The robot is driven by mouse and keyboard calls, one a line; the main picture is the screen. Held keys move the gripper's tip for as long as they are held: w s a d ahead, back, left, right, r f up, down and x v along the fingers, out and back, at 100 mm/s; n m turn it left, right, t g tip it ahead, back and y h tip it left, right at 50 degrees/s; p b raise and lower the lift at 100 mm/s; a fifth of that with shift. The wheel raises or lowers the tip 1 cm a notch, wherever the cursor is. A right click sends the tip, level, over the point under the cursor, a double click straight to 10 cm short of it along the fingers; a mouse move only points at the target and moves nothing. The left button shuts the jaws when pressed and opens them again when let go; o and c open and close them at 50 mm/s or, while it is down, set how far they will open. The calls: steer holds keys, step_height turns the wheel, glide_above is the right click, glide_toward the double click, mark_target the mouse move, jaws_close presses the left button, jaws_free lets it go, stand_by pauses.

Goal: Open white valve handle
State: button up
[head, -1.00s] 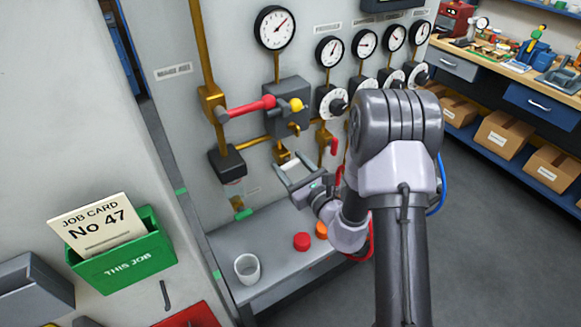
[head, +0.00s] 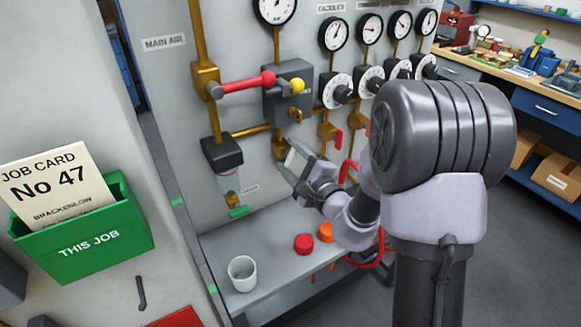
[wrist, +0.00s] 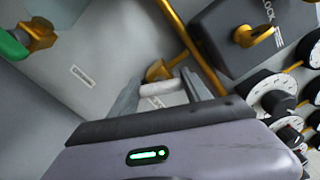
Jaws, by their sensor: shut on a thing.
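The white valve handle (wrist: 160,88) lies between my gripper's fingers in the wrist view, just in front of a brass valve body (wrist: 157,70) on the panel pipe. My gripper (wrist: 168,92) is shut on it, one finger on each side. In the head view my gripper (head: 289,162) is at the panel, below the grey lock box. The handle cannot be made out clearly there. How far the handle is turned I cannot tell.
A red lever (head: 247,83) and the grey lock box (head: 272,100) are above my gripper. Red handles hang from pipes to the right. A white cup (head: 243,273), a red cap (head: 303,243) and an orange cap (head: 326,231) stand on the shelf below.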

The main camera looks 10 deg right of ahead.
steer(key=n+b, duration=0.2)
steer(key=shift+f+n, duration=0.2)
steer(key=shift+n, duration=0.1)
steer(key=shift+n+b, duration=0.35)
steer(key=shift+n, duration=1.15)
steer(key=o, duration=1.4)
steer(key=shift+r, duration=0.1)
steer(key=shift+c, duration=0.2)
